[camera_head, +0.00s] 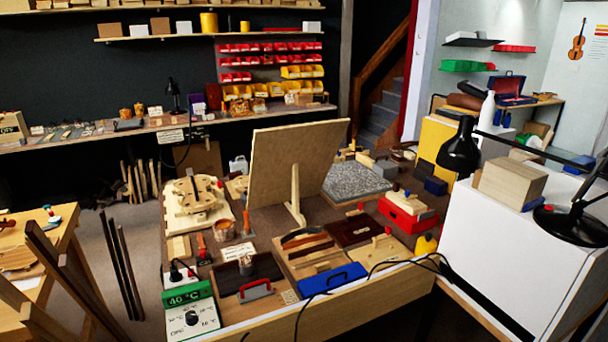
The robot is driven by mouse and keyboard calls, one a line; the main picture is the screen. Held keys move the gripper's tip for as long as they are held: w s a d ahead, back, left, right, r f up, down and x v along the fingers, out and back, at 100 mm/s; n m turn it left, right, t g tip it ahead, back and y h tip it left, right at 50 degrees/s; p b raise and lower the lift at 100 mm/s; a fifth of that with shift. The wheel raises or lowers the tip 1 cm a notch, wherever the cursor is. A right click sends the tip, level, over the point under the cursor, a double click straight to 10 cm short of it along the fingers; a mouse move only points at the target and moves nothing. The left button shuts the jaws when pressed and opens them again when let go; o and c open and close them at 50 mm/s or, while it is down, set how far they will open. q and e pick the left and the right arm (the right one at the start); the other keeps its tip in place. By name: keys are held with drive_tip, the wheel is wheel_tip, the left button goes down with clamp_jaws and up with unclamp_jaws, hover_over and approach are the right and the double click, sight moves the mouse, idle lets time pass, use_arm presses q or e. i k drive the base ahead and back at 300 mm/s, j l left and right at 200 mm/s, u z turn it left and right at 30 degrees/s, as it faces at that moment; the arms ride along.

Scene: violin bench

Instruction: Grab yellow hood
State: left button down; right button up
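I see no object that is clearly a yellow hood. A small rounded yellow object (425,244) sits at the right front edge of the central workbench (333,294), beside the red box; its exact form is too small to tell. A large flat yellow panel (433,146) stands farther back on the right, partly hidden by the black lamp. Neither of my grippers is in view.
A black lamp (460,150) and white cabinet (500,235) stand at the right.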

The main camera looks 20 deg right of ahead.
sight(424, 244)
drive_tip(key=z, duration=1.6)
drive_tip(key=k+j+z, duration=0.2)
drive_tip(key=j, duration=0.2)
drive_tip(key=j+z, duration=0.25)
drive_tip(key=j, duration=0.2)
